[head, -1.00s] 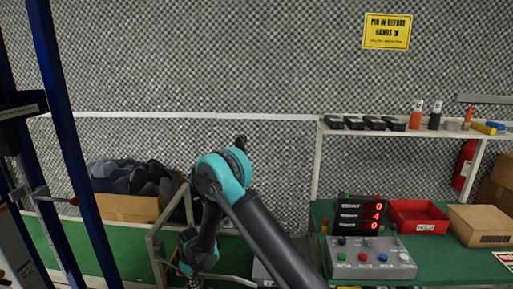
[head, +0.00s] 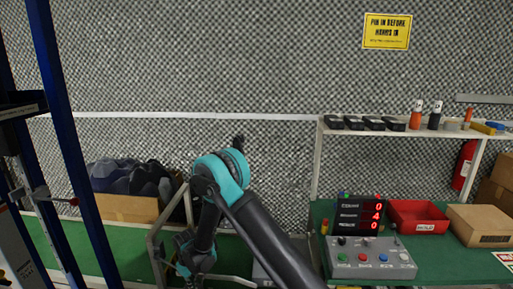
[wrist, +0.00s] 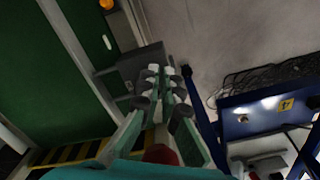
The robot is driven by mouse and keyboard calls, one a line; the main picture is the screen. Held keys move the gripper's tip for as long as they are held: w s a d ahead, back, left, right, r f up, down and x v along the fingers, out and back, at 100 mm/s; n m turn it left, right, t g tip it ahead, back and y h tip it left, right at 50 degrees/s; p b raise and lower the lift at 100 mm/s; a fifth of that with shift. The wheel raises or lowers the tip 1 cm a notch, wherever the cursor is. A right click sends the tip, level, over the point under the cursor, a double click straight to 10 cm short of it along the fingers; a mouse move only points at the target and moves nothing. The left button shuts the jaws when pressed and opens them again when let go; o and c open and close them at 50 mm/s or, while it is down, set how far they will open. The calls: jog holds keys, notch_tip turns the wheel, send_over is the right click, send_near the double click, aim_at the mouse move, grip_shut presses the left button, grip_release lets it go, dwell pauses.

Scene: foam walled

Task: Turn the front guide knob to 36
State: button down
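In the wrist view my gripper (wrist: 161,72) reaches upward with its two fingers drawn together. Only a narrow gap shows between the pale tips, and nothing is seen held there. In the head view my arm bends down at left of centre, and its lower end is partly hidden among grey rails. I cannot identify the front guide knob or read a setting of 36 in either view. A small black knob-like end (wrist: 186,71) on a blue bar shows just right of the fingertips in the wrist view, apart from them. I cannot tell whether it is the knob.
Blue uprights (head: 68,130) stand at the left, and a grey tubular rail (head: 155,250) is close to my arm. A control box (head: 370,258) with coloured buttons, a red display (head: 358,214) and a red bin (head: 418,217) are at right. Dark cables (wrist: 265,80) lie on the floor.

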jog(key=shift+s+a, duration=0.1)
jog(key=shift+s, duration=0.2)
notch_tip(320, 180, up, 6)
jog(key=shift+d, duration=0.2)
jog(key=shift+w, duration=0.1)
dwell(0.4)
jog(key=shift+w+d+f, duration=0.2)
jog(key=shift+w+f, duration=0.2)
jog(key=shift+f, duration=0.6)
jog(key=shift+w+d+f, duration=0.2)
jog(key=shift+w+f, duration=0.2)
jog(key=shift+f, duration=0.6)
jog(key=shift+w+d+f, duration=0.2)
jog(key=shift+w+f, duration=0.2)
jog(key=shift+f, duration=0.6)
jog(key=shift+a, duration=0.2)
